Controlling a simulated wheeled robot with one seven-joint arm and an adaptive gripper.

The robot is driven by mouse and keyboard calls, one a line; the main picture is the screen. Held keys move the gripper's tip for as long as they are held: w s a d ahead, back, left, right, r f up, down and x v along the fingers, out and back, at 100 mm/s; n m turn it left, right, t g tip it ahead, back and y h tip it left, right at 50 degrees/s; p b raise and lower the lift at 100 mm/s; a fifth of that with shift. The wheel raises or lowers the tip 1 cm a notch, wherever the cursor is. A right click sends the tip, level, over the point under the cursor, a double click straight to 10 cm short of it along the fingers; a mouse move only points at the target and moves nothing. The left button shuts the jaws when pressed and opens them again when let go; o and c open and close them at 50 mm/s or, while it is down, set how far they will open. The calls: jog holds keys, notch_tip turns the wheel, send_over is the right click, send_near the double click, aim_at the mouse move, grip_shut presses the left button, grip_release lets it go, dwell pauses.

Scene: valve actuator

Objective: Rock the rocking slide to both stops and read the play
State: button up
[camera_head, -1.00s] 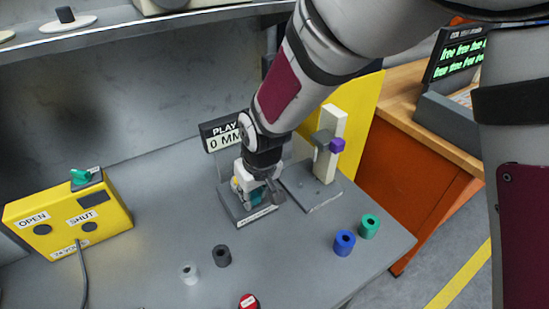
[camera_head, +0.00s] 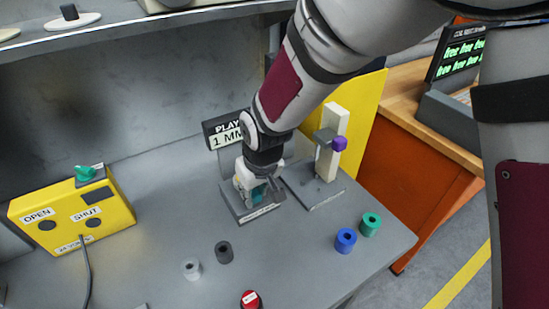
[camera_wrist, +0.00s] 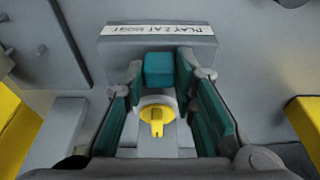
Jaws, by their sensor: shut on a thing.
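The rocking slide fixture (camera_head: 250,212) stands on the grey bench, with a label on its front. In the wrist view the label (camera_wrist: 157,30) appears upside down and reads "PLAY 2 AT MOST". A teal block (camera_wrist: 158,69), which looks like the slide's grip, sits between my fingertips. My gripper (camera_head: 262,192) points down at the fixture and is shut on this block. A yellow pointer-like piece (camera_wrist: 157,118) shows between the fingers. The play display (camera_head: 228,135) behind reads "1 MM", partly hidden by my arm.
A stand with a white post (camera_head: 328,160) and purple knob (camera_head: 339,144) is close to the right. Blue (camera_head: 346,240), green (camera_head: 370,225), dark (camera_head: 224,252) and pale (camera_head: 191,268) bushings stand in front. A yellow OPEN/SHUT box (camera_head: 70,218) is at left.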

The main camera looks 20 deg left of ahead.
jog(key=shift+s+a, duration=0.15)
jog(key=shift+s, duration=0.1)
dwell(0.7)
jog(key=shift+w+d, duration=0.55)
jog(key=shift+w, duration=0.15)
dwell(2.1)
jog(key=shift+s+a+p, duration=0.3)
jog(key=shift+s+a, duration=0.05)
dwell(1.0)
jog(key=o, duration=1.1)
